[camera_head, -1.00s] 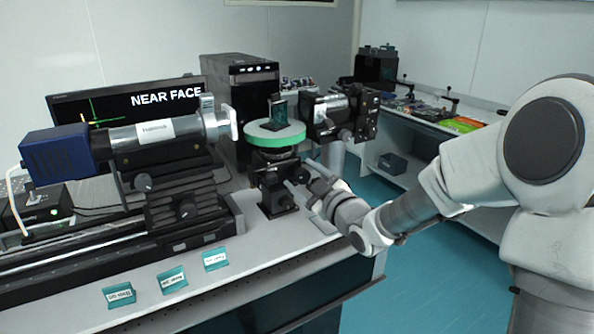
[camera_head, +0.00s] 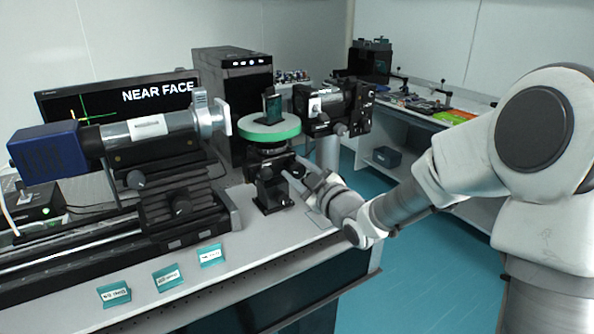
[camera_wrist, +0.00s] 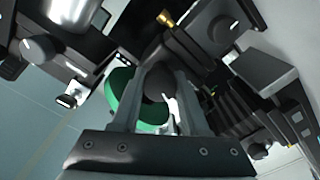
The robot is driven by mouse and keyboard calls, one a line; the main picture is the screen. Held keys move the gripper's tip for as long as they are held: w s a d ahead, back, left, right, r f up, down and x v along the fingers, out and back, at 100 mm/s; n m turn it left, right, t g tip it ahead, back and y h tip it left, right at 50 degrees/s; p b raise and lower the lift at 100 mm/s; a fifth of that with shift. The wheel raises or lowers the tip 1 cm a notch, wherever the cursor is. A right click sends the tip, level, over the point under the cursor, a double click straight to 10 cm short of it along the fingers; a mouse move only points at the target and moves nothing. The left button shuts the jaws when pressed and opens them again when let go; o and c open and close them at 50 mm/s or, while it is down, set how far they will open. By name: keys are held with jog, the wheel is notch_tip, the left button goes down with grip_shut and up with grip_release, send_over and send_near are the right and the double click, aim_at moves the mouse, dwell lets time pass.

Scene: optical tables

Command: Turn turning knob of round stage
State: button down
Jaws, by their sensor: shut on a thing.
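The round stage (camera_head: 270,134) has a white top and a green rim. It stands on a black mount (camera_head: 270,190) near the table's right end, with a small dark teal glass piece (camera_head: 273,109) upright on top. In the wrist view its green rim (camera_wrist: 122,95) shows behind my fingers. My gripper (camera_head: 293,175) reaches in from the right, below the disc, beside the mount. In the wrist view my gripper (camera_wrist: 160,90) is shut on a dark rounded knob (camera_wrist: 157,83) between its fingers. The knob is hidden in the head view.
A blue and silver optical tube (camera_head: 140,132) on a black rail stage stands left of the disc. A black camera block (camera_head: 335,108) stands close on its right. A monitor (camera_head: 60,104) reads NEAR FACE. Small teal labels (camera_head: 168,278) line the front edge.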

jog(key=shift+m, duration=1.6)
jog(key=shift+c, duration=2.1)
grip_release()
